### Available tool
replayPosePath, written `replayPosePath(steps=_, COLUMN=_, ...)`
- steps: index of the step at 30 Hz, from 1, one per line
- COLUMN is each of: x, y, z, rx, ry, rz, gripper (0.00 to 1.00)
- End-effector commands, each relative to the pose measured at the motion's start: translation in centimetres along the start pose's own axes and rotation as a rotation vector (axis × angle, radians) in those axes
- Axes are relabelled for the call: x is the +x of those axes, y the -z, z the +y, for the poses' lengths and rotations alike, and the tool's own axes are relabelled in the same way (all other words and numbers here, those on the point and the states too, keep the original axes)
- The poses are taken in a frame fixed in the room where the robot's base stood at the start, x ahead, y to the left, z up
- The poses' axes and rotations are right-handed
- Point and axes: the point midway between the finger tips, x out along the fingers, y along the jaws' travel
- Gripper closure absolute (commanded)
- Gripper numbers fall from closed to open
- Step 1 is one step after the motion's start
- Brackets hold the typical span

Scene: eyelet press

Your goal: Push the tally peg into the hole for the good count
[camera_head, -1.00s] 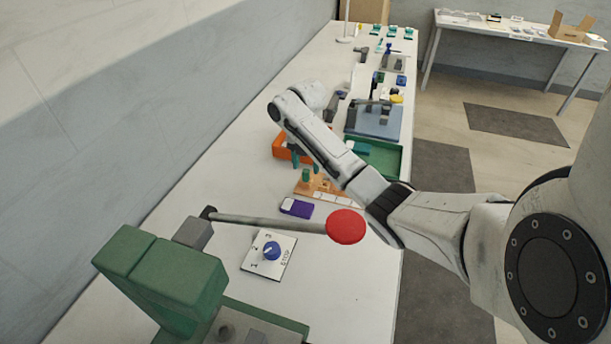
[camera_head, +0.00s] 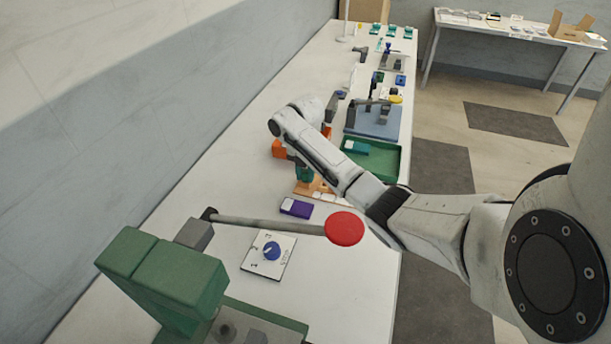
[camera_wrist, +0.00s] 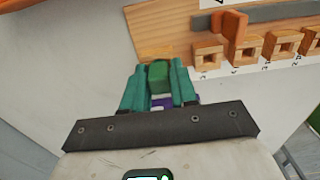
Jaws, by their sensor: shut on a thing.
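My gripper (camera_wrist: 158,80) has teal fingers and is shut on a green peg (camera_wrist: 158,74) in the wrist view. The peg is at the near left end of the wooden tally board (camera_wrist: 155,30). The board has a row of square wooden blocks with dark holes (camera_wrist: 207,57), and an orange-brown upright piece (camera_wrist: 235,27) stands at one of them. The peg's lower end is hidden, so I cannot tell whether it sits in a hole. In the head view my gripper (camera_head: 303,172) is at the board (camera_head: 317,188), which my arm partly covers.
A purple and white block (camera_head: 296,207) lies near the board. An orange bin (camera_head: 279,149) and a green tray (camera_head: 385,160) are beyond it. A dial plate (camera_head: 268,254) and a press lever with a red knob (camera_head: 344,228) are nearer. The table's left side is clear.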

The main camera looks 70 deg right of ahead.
Motion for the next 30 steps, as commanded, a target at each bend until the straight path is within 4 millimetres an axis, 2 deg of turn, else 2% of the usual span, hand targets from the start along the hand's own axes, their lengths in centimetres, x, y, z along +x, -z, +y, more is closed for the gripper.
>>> replayPosePath(steps=1, x=0.0, y=0.0, z=0.0, rx=0.0, ry=0.0, rz=0.0, gripper=0.94)
replayPosePath(steps=3, x=0.0, y=0.0, z=0.0, rx=0.0, ry=0.0, rz=0.0, gripper=1.0)
replayPosePath(steps=11, x=-0.1, y=0.0, z=0.0, rx=0.0, ry=0.0, rz=0.0, gripper=1.0)
replayPosePath(steps=17, x=-1.0, y=0.0, z=0.1, rx=-0.001, ry=-0.002, rz=-0.002, gripper=1.0)
replayPosePath(steps=22, x=-3.3, y=-0.1, z=0.0, rx=-0.001, ry=-0.004, rz=-0.002, gripper=1.0)
replayPosePath(steps=30, x=-8.5, y=-0.1, z=-4.0, rx=0.003, ry=-0.001, rz=0.0, gripper=1.0)
